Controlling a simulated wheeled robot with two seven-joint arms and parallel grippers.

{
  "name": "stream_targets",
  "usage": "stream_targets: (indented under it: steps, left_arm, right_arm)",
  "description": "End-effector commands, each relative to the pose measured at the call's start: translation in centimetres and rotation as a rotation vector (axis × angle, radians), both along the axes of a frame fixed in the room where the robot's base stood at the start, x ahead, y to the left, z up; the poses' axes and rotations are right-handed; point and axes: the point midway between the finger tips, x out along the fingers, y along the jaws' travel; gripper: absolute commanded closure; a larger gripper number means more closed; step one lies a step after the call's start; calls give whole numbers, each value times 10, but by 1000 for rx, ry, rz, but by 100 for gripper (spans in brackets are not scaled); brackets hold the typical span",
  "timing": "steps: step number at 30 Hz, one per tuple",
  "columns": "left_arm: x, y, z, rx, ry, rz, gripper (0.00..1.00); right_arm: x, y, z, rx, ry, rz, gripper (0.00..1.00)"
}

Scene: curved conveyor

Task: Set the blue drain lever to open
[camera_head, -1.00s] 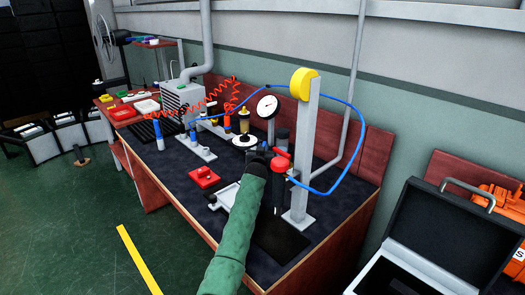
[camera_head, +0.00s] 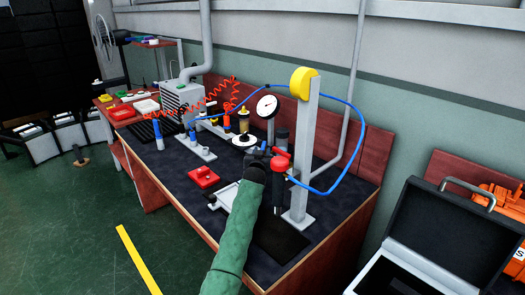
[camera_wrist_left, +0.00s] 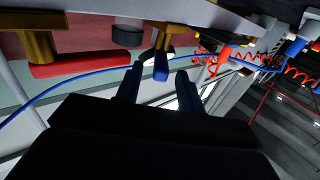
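The blue drain lever (camera_wrist_left: 161,66) hangs from a brass fitting (camera_wrist_left: 164,38) in the left wrist view. My left gripper (camera_wrist_left: 159,72) is open, its two dark fingers reaching toward the lever, one on each side of its blue end. I cannot tell whether either finger touches it. My right gripper is not in view.
A red handle (camera_wrist_left: 80,68) on brass sits left of the lever in the wrist view. A blue hose (camera_head: 345,105) loops round a grey post (camera_head: 303,170). A gauge (camera_head: 267,106) stands behind the gripper.

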Motion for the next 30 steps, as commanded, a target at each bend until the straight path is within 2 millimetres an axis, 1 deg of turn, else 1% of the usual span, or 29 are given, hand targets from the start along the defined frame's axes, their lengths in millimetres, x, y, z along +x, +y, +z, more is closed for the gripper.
stream_targets:
  steps: [1,3,9,13,21,22,23,24,27,30]
  left_arm:
    - [-8,2,-2,-1,-1,1,62]
    - [-17,4,-1,-1,-1,1,62]
    - [-38,7,-1,0,-1,0,62]
    - [-43,8,0,-1,-1,0,62]
    - [-44,8,0,-1,-1,0,62]
    - [-44,8,0,-1,-1,0,62]
    - [-44,8,0,-1,-1,0,62]
    - [-44,8,1,-1,0,0,62]
    - [-46,9,5,0,4,1,62]
    - [-50,11,10,0,16,4,62]
  right_arm:
    - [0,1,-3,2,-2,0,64]
    - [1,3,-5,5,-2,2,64]
    - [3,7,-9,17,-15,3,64]
    - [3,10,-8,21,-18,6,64]
    - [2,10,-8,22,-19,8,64]
    - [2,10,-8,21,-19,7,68]
    - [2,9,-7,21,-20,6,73]
    - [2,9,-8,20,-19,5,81]
    - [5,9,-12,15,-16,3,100]
    - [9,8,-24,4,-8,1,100]
